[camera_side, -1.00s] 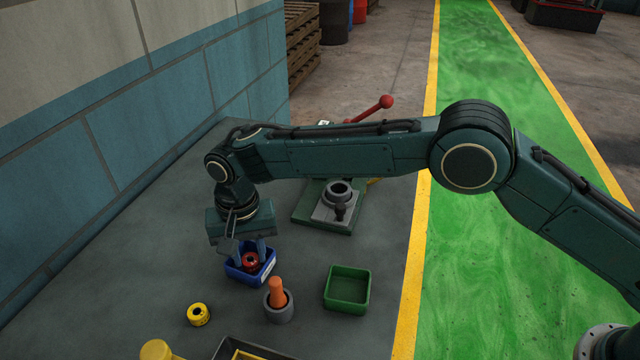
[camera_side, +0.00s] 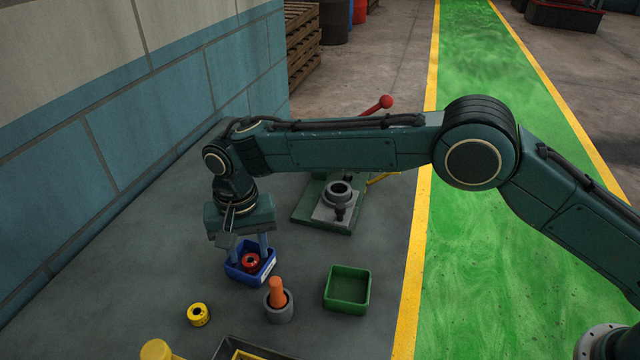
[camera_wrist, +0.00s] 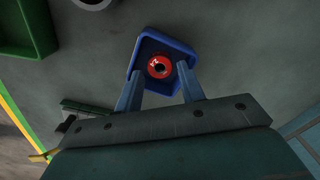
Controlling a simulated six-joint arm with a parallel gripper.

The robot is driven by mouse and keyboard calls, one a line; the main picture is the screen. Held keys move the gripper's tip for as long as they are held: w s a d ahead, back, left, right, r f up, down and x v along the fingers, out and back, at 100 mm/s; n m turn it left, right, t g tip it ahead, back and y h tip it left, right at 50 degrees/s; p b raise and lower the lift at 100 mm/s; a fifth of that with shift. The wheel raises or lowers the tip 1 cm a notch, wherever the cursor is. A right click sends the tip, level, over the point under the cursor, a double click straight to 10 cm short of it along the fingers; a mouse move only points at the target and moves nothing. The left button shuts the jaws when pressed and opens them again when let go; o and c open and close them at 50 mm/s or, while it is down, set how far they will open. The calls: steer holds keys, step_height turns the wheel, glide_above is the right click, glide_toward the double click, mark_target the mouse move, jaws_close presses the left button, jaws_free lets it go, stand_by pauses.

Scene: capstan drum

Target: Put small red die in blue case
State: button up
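The small red die (camera_side: 250,262) is a round red ring with a dark centre hole. It lies inside the blue case (camera_side: 235,275), an open bin on the table. The wrist view also shows the red die (camera_wrist: 159,67) in the blue case (camera_wrist: 150,42), clear of the fingertips. My gripper (camera_side: 243,246) is just above the back of the case. Its two fingers are spread apart with nothing between them in the wrist view (camera_wrist: 158,84), so it is open and empty.
A green bin (camera_side: 348,289) stands to the right. A grey cup with an orange-handled tool (camera_side: 278,297) is close to the case. A yellow ring (camera_side: 199,314) lies front left, near a dark tray (camera_side: 240,347). A press with a red-knobbed lever (camera_side: 335,205) stands behind.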

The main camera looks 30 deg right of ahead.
mark_target(251, 260)
step_height(251, 260, up, 11)
stand_by(0.5)
stand_by(0.5)
steer(key=s+d+r+t, duration=0.1)
steer(key=d+r, duration=1.1)
steer(key=d, duration=0.2)
steer(key=s+d+r+n+t+y, duration=0.1)
steer(key=s+d+r, duration=0.25)
steer(key=d, duration=0.25)
steer(key=s+d+r+t, duration=0.1)
steer(key=s+d+r, duration=0.1)
steer(key=s+d, duration=0.3)
steer(key=s+d+f+n+t, duration=0.1)
steer(key=s+d+f, duration=0.2)
steer(key=s+d, duration=0.4)
steer(key=s+d+f+t+h, duration=0.1)
steer(key=s+d+f, duration=0.2)
steer(key=s+d, duration=0.5)
steer(key=shift+s+f+n+t, duration=0.2)
steer(key=shift+s+n+t, duration=0.15)
steer(key=shift+s, duration=3)
